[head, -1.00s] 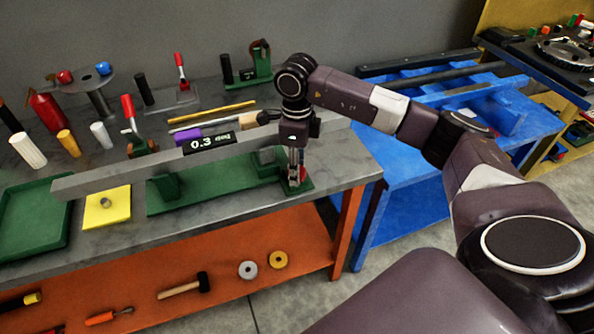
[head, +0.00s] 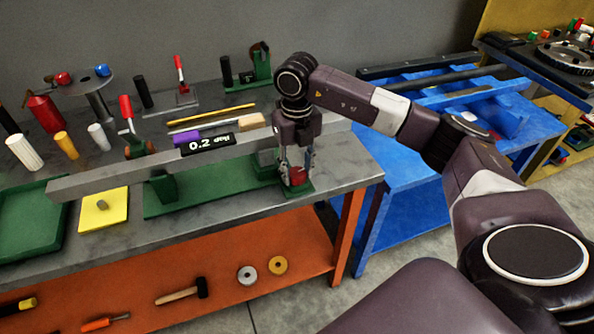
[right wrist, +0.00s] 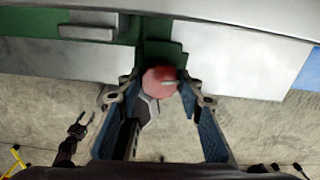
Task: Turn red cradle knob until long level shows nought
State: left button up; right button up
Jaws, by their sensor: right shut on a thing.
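The red cradle knob (head: 297,175) is at the right end of the green cradle (head: 205,195). It also shows in the right wrist view (right wrist: 158,80). My right gripper (head: 296,168) points down and is shut on the knob, a finger on each side. A long grey beam (head: 110,179) lies across the cradle.
A yellow pad (head: 115,212) and green tray (head: 35,245) are left of the cradle. Several tools and cylinders stand behind the beam. The orange lower shelf (head: 225,270) holds a hammer (head: 182,294) and rings. A blue bench (head: 375,210) is to the right.

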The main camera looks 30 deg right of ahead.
aim_at(297, 172)
jog(key=m, duration=0.5)
jog(key=shift+w+d+r+m, duration=0.1)
jog(key=shift+r+m, duration=0.1)
jog(key=shift+m, duration=0.1)
jog(key=m, duration=0.5)
dwell(0.5)
jog(key=o, duration=1.2)
jog(key=shift+f, duration=0.1)
jog(key=shift+c, duration=0.2)
notch_tip(297, 172, up, 12)
